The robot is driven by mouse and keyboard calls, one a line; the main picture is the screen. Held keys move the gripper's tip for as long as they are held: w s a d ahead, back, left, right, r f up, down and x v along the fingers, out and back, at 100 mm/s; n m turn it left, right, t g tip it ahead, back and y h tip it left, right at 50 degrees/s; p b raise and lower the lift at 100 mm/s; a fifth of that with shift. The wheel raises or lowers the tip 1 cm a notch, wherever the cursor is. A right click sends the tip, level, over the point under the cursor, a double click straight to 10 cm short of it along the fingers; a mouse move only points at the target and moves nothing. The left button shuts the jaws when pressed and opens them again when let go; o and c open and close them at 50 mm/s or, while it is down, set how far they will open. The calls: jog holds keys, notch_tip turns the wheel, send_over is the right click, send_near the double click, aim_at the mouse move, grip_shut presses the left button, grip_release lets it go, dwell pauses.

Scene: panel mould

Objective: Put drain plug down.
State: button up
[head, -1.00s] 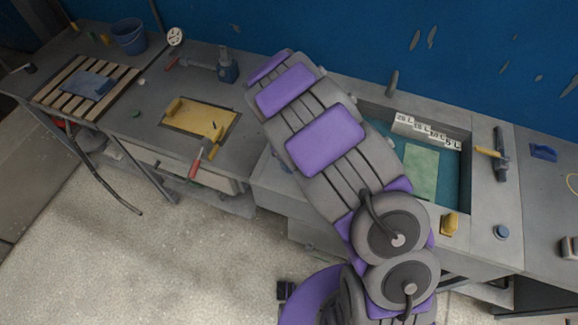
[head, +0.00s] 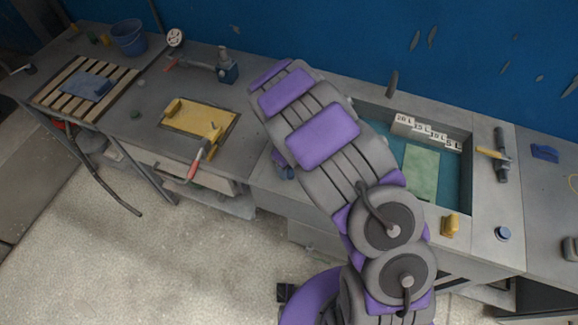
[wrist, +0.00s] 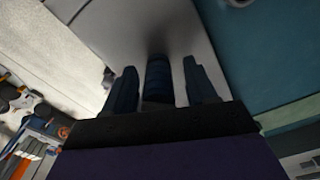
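The drain plug appears to be the dark blue, ribbed cylinder (wrist: 158,82) in the wrist view. It is between the two dark fingers of my gripper (wrist: 160,85), over a flat grey surface with a dark shadow at its far end. A gap shows on both sides of it, so the gripper looks open around it. Whether the plug rests on the surface is hard to tell. In the head view my arm covers most of the gripper and the plug.
A yellow board (head: 200,118) and slatted rack (head: 58,95) are left.

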jog(key=shift+a, duration=0.15)
jog(key=shift+r, duration=0.1)
jog(key=shift+r, duration=0.25)
jog(key=r, duration=0.3)
jog(key=r+p, duration=0.1)
jog(key=r, duration=0.3)
jog(key=r+p, duration=0.1)
jog(key=r, duration=0.2)
jog(key=shift+w+a+r, duration=0.15)
jog(key=shift+w+r, duration=0.05)
jog(key=shift+w, duration=0.05)
jog(key=shift+s+r, duration=0.1)
jog(key=shift+r, duration=0.5)
